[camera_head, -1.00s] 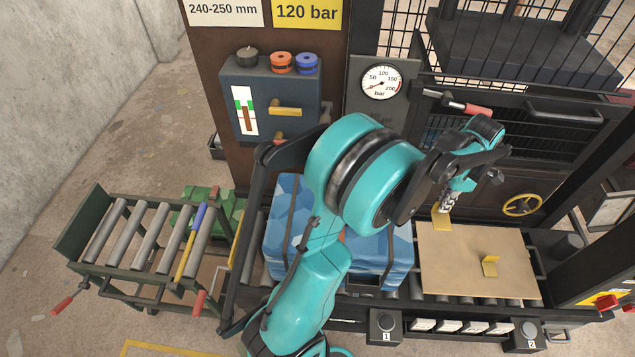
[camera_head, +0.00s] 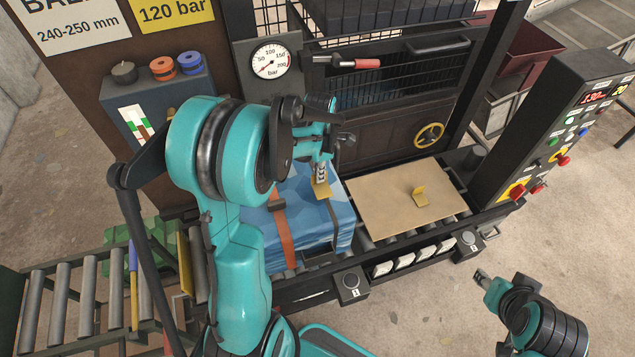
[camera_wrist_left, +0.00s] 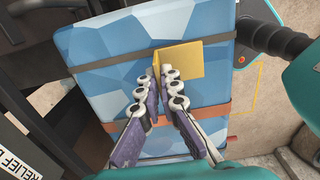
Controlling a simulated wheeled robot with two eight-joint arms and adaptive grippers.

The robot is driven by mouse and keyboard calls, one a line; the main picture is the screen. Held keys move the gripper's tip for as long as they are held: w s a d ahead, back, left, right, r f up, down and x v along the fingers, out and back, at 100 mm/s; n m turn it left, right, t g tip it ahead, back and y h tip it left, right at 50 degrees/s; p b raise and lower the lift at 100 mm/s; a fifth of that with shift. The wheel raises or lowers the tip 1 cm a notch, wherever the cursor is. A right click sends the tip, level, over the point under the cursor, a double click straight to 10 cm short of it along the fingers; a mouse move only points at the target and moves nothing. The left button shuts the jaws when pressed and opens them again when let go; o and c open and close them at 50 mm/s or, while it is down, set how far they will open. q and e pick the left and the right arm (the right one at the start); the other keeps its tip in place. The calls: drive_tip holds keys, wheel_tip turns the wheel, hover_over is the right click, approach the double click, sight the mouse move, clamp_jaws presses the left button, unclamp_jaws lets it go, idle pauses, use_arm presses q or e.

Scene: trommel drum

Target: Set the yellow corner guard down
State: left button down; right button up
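My left gripper (camera_head: 321,165) is shut on a yellow corner guard (camera_head: 321,191), an L-shaped piece. It holds the guard over the right part of the blue bale (camera_head: 335,220). In the left wrist view, one flange of the guard (camera_wrist_left: 182,62) lies spread over the bale (camera_wrist_left: 100,50), and the other is between the fingertips (camera_wrist_left: 164,82). I cannot tell whether the guard touches the bale.
Straps cross the bale, one of them reddish-brown (camera_head: 284,238). The press frame with a mesh door (camera_head: 410,80) and yellow handwheel (camera_head: 429,136) stands behind. A control panel (camera_head: 570,140) is at right. A roller conveyor (camera_head: 60,305) is at left.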

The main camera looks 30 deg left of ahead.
sight(322, 185)
use_arm(q)
drive_tip(key=shift+s+a+f, duration=0.1)
drive_tip(key=shift+f, duration=2.05)
drive_tip(key=shift+b, duration=0.3)
drive_tip(key=shift+f, duration=0.15)
drive_tip(key=c, duration=1.7)
unclamp_jaws()
